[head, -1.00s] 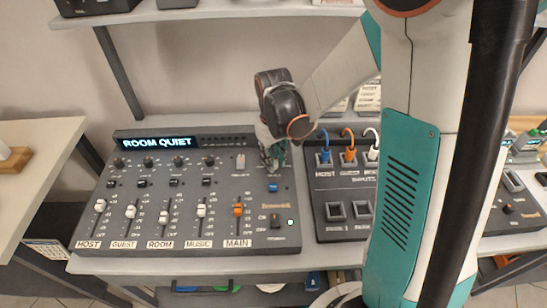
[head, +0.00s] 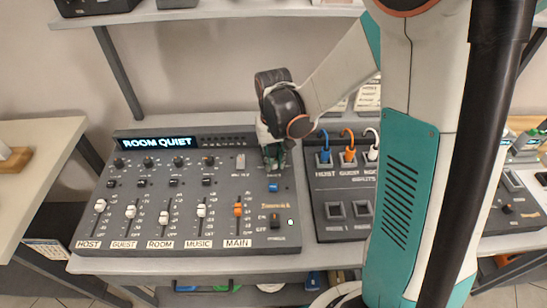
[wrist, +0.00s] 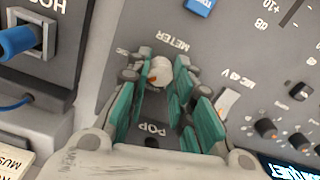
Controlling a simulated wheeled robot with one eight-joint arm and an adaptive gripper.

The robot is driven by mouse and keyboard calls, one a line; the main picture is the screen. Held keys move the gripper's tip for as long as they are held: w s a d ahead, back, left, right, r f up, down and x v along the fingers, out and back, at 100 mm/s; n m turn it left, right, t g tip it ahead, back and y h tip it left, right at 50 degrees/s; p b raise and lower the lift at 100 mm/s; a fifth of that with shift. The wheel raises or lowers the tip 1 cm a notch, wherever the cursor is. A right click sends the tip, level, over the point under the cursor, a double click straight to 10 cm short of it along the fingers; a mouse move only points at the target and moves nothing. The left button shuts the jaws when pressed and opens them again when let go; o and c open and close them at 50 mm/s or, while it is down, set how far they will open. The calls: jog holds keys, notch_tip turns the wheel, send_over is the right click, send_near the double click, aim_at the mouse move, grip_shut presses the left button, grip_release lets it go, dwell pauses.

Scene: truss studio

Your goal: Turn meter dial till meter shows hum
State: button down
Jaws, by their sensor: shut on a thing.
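The mixer console (head: 255,232) stands on the table, and its display (head: 157,142) reads "ROOM QUIET". My gripper (head: 273,165) is down at the console's upper right, above the blue button. In the wrist view, my gripper (wrist: 160,78) has its teal fingers around the pale meter dial (wrist: 160,70), which bears an orange mark. The dial sits by the printed word "METER". The fingers are shut on it and hide part of its sides. In the head view my gripper covers the dial.
A blue button (head: 273,186) lies just below the dial, and a pale switch (wrist: 228,103) is close beside my fingers. Labelled faders (head: 201,211) fill the front. A second box (head: 335,190) with blue, orange and white cables stands to the right.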

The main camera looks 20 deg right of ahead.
aim_at(274, 161)
jog(key=c, duration=1.4)
grip_release()
jog(key=shift+o, duration=0.2)
jog(key=shift+r, duration=0.1)
notch_tip(274, 161, up, 12)
jog(key=s+r+t, duration=0.2)
jog(key=s+t, duration=0.1)
jog(key=s, duration=0.4)
jog(key=s+r+n+t, duration=0.1)
jog(key=s+r+t, duration=0.2)
jog(key=s, duration=0.5)
jog(key=shift+r+t, duration=0.3)
jog(key=shift+t, duration=0.3)
